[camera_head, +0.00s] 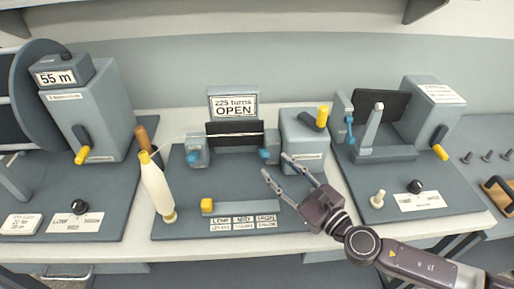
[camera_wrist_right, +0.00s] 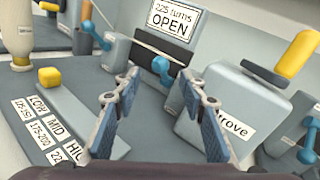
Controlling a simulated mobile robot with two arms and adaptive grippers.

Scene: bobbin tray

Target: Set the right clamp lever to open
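The middle station has a grey box (camera_head: 303,142) with a yellow-handled lever (camera_head: 322,117) standing upright at its top right; the lever also shows in the right wrist view (camera_wrist_right: 298,55). Left of the box is a blue clamp knob (camera_head: 265,156), also in the right wrist view (camera_wrist_right: 162,70). A second blue knob (camera_head: 193,158) faces it across a dark slot. I cannot tell which of these is the right clamp lever. A sign (camera_head: 233,105) reads "225 turns OPEN". My right gripper (camera_head: 275,165) is open and empty, in front of the box and right knob. My left gripper is out of view.
A cream bobbin (camera_head: 157,186) leans at the station's left, with thread running right. A yellow slider knob (camera_head: 207,204) sits on a bar above LOW, MID, HIGH labels. Stations with yellow levers stand at left (camera_head: 82,155) and right (camera_head: 440,152).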

